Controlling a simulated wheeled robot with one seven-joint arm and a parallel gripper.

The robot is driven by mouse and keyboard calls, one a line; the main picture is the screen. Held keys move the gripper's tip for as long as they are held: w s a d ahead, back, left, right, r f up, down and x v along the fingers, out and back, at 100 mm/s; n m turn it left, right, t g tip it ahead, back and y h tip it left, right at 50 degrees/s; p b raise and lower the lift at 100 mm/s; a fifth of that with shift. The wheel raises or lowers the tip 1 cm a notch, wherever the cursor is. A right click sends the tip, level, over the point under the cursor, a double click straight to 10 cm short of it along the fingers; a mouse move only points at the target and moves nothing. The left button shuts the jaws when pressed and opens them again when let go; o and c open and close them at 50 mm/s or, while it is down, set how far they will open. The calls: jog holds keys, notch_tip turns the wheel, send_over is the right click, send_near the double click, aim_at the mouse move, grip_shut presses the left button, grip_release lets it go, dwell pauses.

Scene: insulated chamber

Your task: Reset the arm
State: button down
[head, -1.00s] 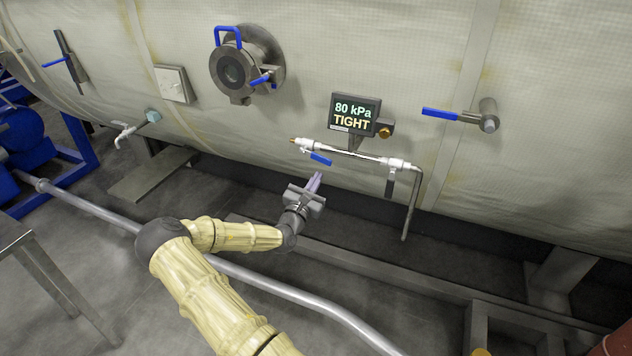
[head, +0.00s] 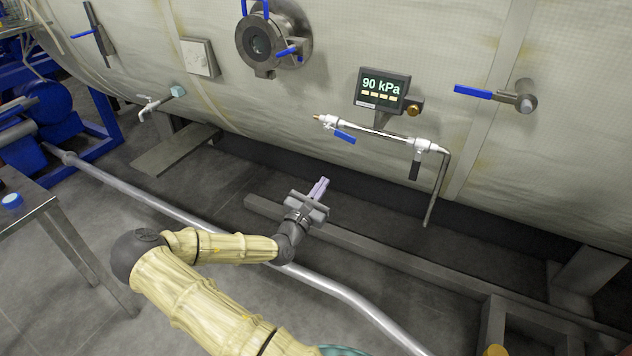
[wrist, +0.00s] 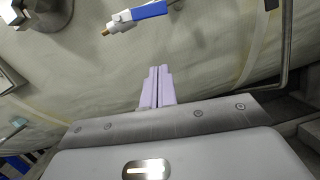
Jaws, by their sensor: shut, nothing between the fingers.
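My gripper (head: 321,188) is shut and empty, its pale purple fingers together. In the head view it is in free air in front of the chamber (head: 330,60), below the sampling pipe. My arm is bent, in a cream cover. In the wrist view the closed fingers (wrist: 158,87) point at the chamber wall, with a blue-handled valve (wrist: 137,16) above them and apart from them.
A metal rail (head: 400,262) and floor pipe (head: 190,215) run low. A table (head: 30,215) stands left.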

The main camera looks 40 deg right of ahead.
dwell(0.3)
jog(key=s+a+f+m+g+y+p, duration=0.1)
jog(key=a+f+m+g+y, duration=0.25)
jog(key=f+m+y, duration=0.4)
jog(key=a+f+m+t+y, duration=0.1)
jog(key=a+m+y, duration=0.4)
jog(key=a, duration=0.6)
jog(key=s+a+r+m+y+p, duration=0.2)
jog(key=a+r+m+y, duration=0.35)
jog(key=a, duration=0.85)
jog(key=s+a+r+m+y, duration=0.1)
jog(key=s+a+r+y, duration=0.1)
jog(key=s+a+r, duration=0.4)
notch_tip(320, 180, up, 4)
jog(key=shift+s+f+g+p, duration=0.25)
jog(key=shift+s+g+p, duration=0.15)
jog(key=shift+s, duration=0.25)
jog(key=shift+w, duration=0.1)
